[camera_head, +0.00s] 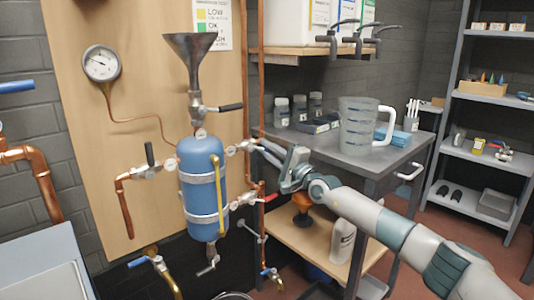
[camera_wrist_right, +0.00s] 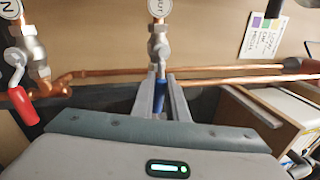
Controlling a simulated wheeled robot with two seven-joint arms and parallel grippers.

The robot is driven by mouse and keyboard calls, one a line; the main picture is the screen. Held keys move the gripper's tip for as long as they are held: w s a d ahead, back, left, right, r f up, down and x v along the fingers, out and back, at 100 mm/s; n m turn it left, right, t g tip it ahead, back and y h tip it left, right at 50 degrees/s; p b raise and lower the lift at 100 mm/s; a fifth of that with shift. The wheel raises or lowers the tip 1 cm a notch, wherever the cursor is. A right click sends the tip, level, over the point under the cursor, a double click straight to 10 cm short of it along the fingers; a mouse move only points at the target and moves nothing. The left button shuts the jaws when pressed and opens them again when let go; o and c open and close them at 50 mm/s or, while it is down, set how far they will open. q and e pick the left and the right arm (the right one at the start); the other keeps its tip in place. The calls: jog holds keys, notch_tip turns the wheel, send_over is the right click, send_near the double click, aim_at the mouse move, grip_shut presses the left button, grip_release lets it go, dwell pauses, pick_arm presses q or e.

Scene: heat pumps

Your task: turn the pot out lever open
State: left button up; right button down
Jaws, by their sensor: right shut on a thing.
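The pot is a blue upright cylinder (camera_head: 202,190) with a funnel (camera_head: 190,50) above it. A valve with a round white tag reading "OUT" (camera_wrist_right: 159,9) shows in the right wrist view, with a blue lever (camera_wrist_right: 160,88) on it. My right gripper (camera_wrist_right: 161,76) is shut on this blue lever, one finger on each side. In the head view my right gripper (camera_head: 262,147) reaches in from the right to the valve (camera_head: 243,146) at the pot's upper right; the lever is hidden there. My left gripper is not in view.
A lower valve with a red lever (camera_head: 268,198) sits right of the pot; a red lever (camera_wrist_right: 23,108) also shows in the wrist view. A copper pipe (camera_head: 261,90) runs close by. A grey table (camera_head: 350,160) with a clear jug (camera_head: 358,126) stands on the right.

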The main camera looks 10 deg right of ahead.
jog(key=shift+r, duration=0.15)
jog(key=c, duration=1.7)
grip_release()
jog(key=shift+c, duration=0.2)
jog(key=shift+s, duration=0.1)
